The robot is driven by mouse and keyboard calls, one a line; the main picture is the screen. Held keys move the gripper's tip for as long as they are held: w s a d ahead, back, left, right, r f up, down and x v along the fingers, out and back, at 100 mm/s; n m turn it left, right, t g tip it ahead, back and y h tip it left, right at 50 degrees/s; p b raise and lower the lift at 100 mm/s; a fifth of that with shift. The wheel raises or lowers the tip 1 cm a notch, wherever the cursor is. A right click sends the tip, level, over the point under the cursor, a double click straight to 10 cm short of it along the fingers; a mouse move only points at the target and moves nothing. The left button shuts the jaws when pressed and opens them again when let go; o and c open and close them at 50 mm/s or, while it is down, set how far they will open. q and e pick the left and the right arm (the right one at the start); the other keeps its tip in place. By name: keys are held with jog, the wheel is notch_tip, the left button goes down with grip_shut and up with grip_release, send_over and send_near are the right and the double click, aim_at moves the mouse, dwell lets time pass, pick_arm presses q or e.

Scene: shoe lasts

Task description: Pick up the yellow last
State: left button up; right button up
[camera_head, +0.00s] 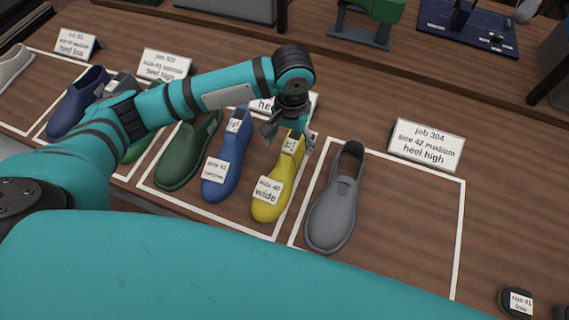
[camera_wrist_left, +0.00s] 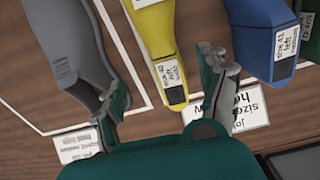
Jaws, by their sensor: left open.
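The yellow last (camera_head: 272,198) lies on the table with white labels on it, one reading "wide". It stands between a blue last (camera_head: 219,188) and a grey shoe (camera_head: 335,205). In the left wrist view the yellow last (camera_wrist_left: 157,30) shows its labelled heel end toward my fingers. My left gripper (camera_head: 290,127) is open, over the heel end of the yellow last in the head view. In the wrist view the fingers of my left gripper (camera_wrist_left: 163,82) are spread, with the heel end between them in the picture. Contact is not visible. My right gripper is not in view.
A green shoe (camera_head: 188,152) and a dark blue shoe (camera_head: 77,103) stand to the left. A card for job 304 (camera_head: 426,145) stands behind the grey shoe. A raised shelf with a green device (camera_head: 369,8) runs along the back. The table at right is mostly clear.

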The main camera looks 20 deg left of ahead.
aim_at(287, 152)
pick_arm(q)
jog(key=shift+f, duration=1)
jog(key=f+p, duration=0.1)
jog(key=f, duration=0.1)
jog(key=a+f+p, duration=0.1)
jog(key=f, duration=0.1)
jog(key=shift+f, duration=0.15)
jog(key=shift+d+f, duration=0.1)
jog(key=shift+f, duration=0.15)
jog(key=shift+r, duration=0.1)
grip_shut()
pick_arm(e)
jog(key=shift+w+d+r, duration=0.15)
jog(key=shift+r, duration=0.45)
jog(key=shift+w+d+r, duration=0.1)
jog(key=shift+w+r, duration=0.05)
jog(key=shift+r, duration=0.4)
